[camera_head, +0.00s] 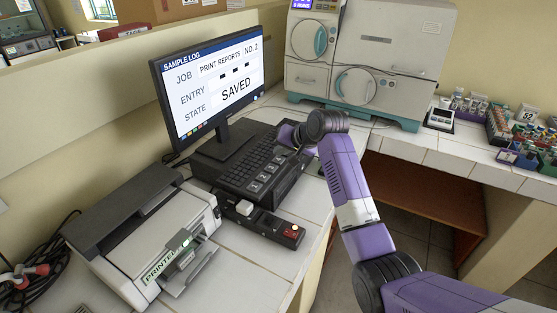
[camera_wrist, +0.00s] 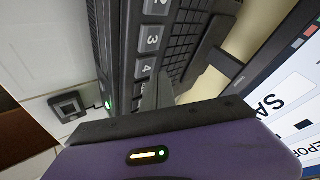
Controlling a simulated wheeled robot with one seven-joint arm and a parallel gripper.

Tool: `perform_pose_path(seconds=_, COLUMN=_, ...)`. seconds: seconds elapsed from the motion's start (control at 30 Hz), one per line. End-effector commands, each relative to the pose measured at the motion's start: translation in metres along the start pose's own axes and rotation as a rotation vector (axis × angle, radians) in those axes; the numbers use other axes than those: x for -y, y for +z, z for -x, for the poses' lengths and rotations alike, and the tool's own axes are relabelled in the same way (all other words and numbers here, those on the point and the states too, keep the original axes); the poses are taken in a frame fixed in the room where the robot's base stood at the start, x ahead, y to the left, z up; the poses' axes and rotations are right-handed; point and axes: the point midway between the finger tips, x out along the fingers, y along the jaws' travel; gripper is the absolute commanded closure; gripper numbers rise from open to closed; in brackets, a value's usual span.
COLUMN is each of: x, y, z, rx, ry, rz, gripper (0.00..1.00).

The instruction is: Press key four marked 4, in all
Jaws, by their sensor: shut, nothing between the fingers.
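A dark keyboard unit (camera_head: 236,182) with a row of large grey keys along its front stands below the monitor (camera_head: 212,85). The screen reads SAMPLE LOG, JOB PRINT REPORTS NO. 2, ENTRY with several dashes, STATE SAVED. In the wrist view the key marked 4 (camera_wrist: 145,68) shows beside the key marked 3 (camera_wrist: 150,38). My gripper (camera_wrist: 160,88) is shut and empty, its grey fingers close to key 4. I cannot tell whether they touch it. In the head view my gripper (camera_head: 291,134) is partly hidden at the keyboard's far right end.
A printer (camera_head: 150,235) stands at the front left. A large incubator (camera_head: 370,55) stands behind. Tube racks (camera_head: 508,120) are at the right.

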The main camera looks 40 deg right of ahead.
Motion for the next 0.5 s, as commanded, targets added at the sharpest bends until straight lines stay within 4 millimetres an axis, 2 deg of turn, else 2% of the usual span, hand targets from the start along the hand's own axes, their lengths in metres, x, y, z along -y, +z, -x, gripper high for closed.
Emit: perform_pose_path(seconds=0.5, x=-0.0032, y=0.0042, z=-0.0051, rx=0.001, ry=0.0, rz=0.0, gripper=1.0)
